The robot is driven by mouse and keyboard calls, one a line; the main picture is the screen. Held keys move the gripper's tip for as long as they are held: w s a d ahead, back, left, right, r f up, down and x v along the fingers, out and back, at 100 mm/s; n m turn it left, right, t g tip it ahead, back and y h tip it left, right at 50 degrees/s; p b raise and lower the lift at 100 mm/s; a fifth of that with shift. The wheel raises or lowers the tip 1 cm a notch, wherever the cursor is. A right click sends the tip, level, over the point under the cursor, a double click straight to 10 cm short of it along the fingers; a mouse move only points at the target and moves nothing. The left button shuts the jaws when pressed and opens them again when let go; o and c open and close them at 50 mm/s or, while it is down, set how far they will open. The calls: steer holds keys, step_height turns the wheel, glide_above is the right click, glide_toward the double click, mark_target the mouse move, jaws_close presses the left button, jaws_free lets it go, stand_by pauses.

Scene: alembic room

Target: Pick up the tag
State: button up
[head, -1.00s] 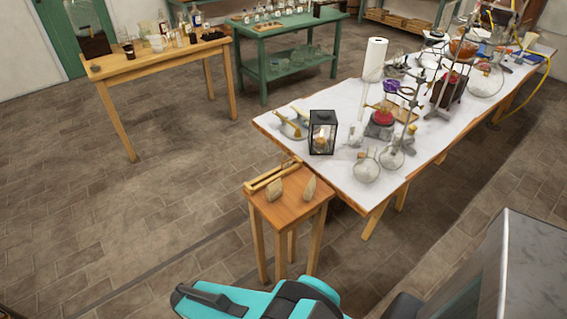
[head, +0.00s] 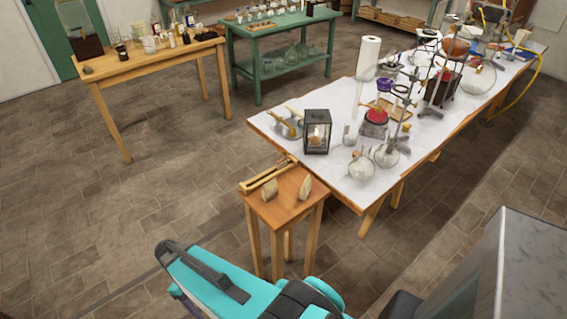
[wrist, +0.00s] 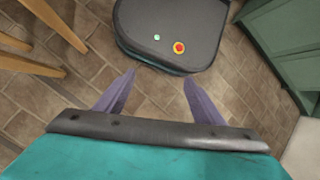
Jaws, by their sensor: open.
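I cannot make out a tag for certain in either view. A small wooden stool (head: 285,205) stands at the near corner of the long table. Two pale, pointed pieces, a left one (head: 269,189) and a right one (head: 305,187), stand on the stool, and neither can be told to be a tag. My gripper (wrist: 158,78) is open in the wrist view, with nothing between its two purple fingers. It points down over the tiled floor and my own base. In the head view my arm is in front of the stool, and the fingers are mostly hidden.
Wooden tongs (head: 267,175) lie along the stool's back left edge. The long white-topped table (head: 340,178) holds a black lantern (head: 317,132), round flasks and a paper towel roll (head: 368,57). A wooden table (head: 150,66) and green table (head: 280,32) stand behind. The floor at left is clear.

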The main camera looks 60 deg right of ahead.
steer(key=w+d+r+m+t, duration=0.1)
steer(key=w+d+r, duration=0.3)
steer(key=d+r, duration=0.4)
steer(key=w+d+r+m+t, duration=0.15)
steer(key=w+d+r, duration=0.35)
steer(key=d, duration=0.6)
steer(key=w+d+r+t, duration=0.1)
steer(key=w+d+r, duration=0.3)
steer(key=d+r, duration=0.45)
steer(key=s+d+r+m+t, duration=0.1)
steer(key=s+d+r, duration=0.3)
steer(key=d+r, duration=0.2)
steer(key=s+d+r+m+p, duration=0.1)
steer(key=s+d+r+m, duration=0.1)
steer(key=s+d+r, duration=0.2)
steer(key=s+d+r+m+t+h, duration=0.1)
steer(key=s+d+r, duration=0.4)
steer(key=d+r, duration=0.5)
steer(key=d, duration=0.5)
steer(key=shift+r+t, duration=0.15)
steer(key=shift+t, duration=0.2)
steer(key=shift+m, duration=0.25)
steer(key=p, duration=0.3)
glide_above(282, 161)
step_height(282, 161, down, 9)
steer(key=shift+s+d+r, duration=0.15)
steer(key=shift+s+d, duration=0.05)
steer(key=shift+d, duration=0.15)
